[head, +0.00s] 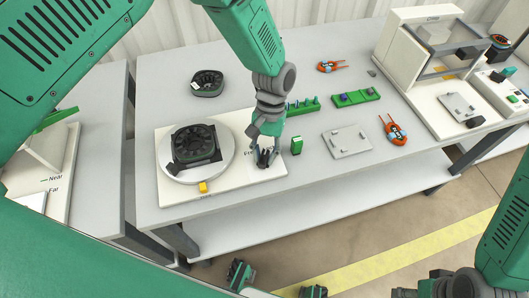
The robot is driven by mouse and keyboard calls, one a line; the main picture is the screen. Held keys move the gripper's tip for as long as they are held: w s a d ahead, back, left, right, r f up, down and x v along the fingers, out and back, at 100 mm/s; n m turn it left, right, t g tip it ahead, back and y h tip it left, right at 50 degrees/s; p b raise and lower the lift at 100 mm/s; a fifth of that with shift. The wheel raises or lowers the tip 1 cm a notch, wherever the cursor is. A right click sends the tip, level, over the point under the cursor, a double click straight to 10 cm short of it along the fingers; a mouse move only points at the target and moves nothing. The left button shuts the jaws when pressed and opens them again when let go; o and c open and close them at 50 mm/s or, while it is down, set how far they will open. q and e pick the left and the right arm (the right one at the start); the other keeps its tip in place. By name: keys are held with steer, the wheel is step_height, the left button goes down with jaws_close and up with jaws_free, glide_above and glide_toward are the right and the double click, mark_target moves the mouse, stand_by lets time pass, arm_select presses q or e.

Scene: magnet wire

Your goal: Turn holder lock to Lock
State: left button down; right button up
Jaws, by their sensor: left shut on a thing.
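The holder (225,187) is a pale board near the front left of the table. It bears a round light turntable (222,170) with a black ring-shaped part (194,144) on it. The holder lock, a small dark piece (265,158), is at the right of the board, beside a partly covered label that seems to begin "Fre". My left gripper (264,152) points down and is shut on this lock; its fingers hide much of it. No "Lock" label is readable. My right arm comes in at the lower right; its gripper (408,292) is largely cut off by the bottom edge.
A yellow block (203,187) sits on the board's front. A green box (296,145) stands close right of my left gripper. A grey plate (346,141), orange tools (394,130), green racks (356,97) and a white machine (420,60) lie further right. Another black ring (207,83) is behind.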

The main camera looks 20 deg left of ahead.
arm_select(q)
steer(key=shift+m, duration=0.4)
steer(key=c, duration=1.4)
jaws_free()
steer(key=shift+c, duration=0.2)
steer(key=shift+d, duration=0.1)
steer(key=v, duration=1.2)
steer(key=shift+d, duration=0.2)
steer(key=shift+s, duration=0.1)
